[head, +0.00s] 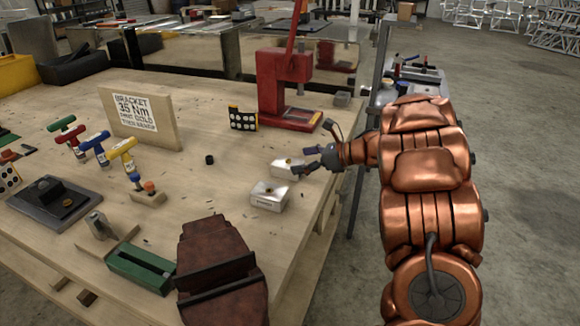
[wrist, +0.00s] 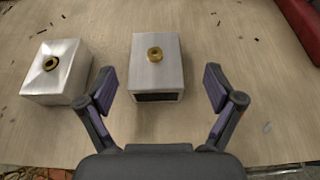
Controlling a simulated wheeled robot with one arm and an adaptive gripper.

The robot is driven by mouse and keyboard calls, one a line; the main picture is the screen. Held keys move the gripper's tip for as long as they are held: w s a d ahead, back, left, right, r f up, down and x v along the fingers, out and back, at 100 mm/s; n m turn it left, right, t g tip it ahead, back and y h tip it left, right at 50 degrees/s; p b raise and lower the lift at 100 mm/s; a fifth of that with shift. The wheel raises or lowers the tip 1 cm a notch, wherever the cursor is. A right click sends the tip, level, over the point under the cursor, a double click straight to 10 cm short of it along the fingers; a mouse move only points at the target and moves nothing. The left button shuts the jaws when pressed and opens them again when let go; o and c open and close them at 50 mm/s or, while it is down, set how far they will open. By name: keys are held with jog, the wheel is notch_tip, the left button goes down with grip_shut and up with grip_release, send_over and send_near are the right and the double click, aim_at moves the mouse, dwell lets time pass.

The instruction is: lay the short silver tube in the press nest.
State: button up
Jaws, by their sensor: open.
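A short silver box-shaped tube (wrist: 157,62) with a brass insert on top lies on the bench between my fingers in the wrist view. Its near end looks dark and open. In the head view this tube (head: 285,168) is partly behind my fingers. A second silver piece (wrist: 55,70), also with a brass-rimmed hole, lies to its left; it shows in the head view (head: 269,196) nearer the camera. My gripper (head: 313,161) is open, its fingers either side of the first tube and apart from it. The red press (head: 285,85) stands beyond; its nest (head: 297,116) looks empty.
A black block with white dots (head: 242,118) stands left of the press. A wooden sign (head: 142,117), coloured T-handle tools (head: 95,146), a green block (head: 141,268) and a brown vise-like object (head: 220,275) occupy the bench's left and front. The bench between tubes and press is mostly clear.

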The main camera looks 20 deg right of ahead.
aim_at(291, 162)
jog(key=p+x, duration=0.1)
jog(key=x, duration=0.2)
jog(key=shift+s+a, duration=0.2)
jog(key=shift+w+a+f, duration=0.3)
jog(key=shift+w+a, duration=0.15)
jog(key=shift+c, duration=0.4)
jog(key=c, duration=1.4)
jog(key=shift+r, duration=0.15)
